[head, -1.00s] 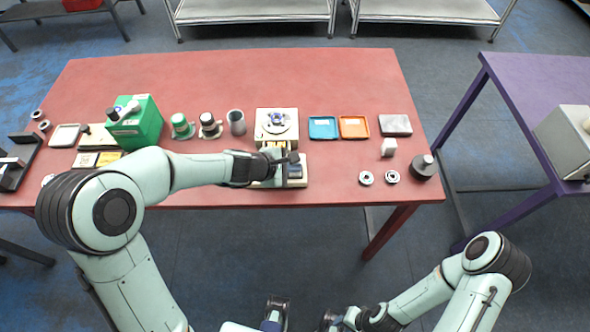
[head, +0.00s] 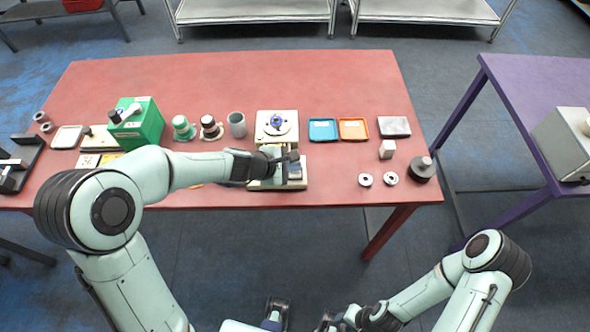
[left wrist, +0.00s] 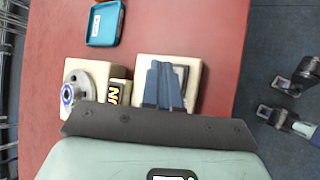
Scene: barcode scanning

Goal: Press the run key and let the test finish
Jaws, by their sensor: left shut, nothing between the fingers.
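The cream test device (head: 262,118) stands near the middle of the red table, with a round metal disc on top. It also shows in the left wrist view (left wrist: 92,68), with a small lit display (left wrist: 118,92) at its edge. In front of it is a cream key panel (head: 298,184), whose dark insert (left wrist: 181,72) is partly hidden by my fingers. My left gripper (head: 286,168) is shut and empty, over this panel; its fingertips show in the left wrist view (left wrist: 160,66). I cannot tell whether they touch a key. My right gripper (head: 332,320) is low at the bottom edge, away from the table.
Blue (head: 322,130) and orange (head: 353,129) trays lie right of the device. A green box (head: 145,125) and several small containers stand left. Metal rings (head: 365,180) and a black weight (head: 422,170) lie at the right. The table's back is clear.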

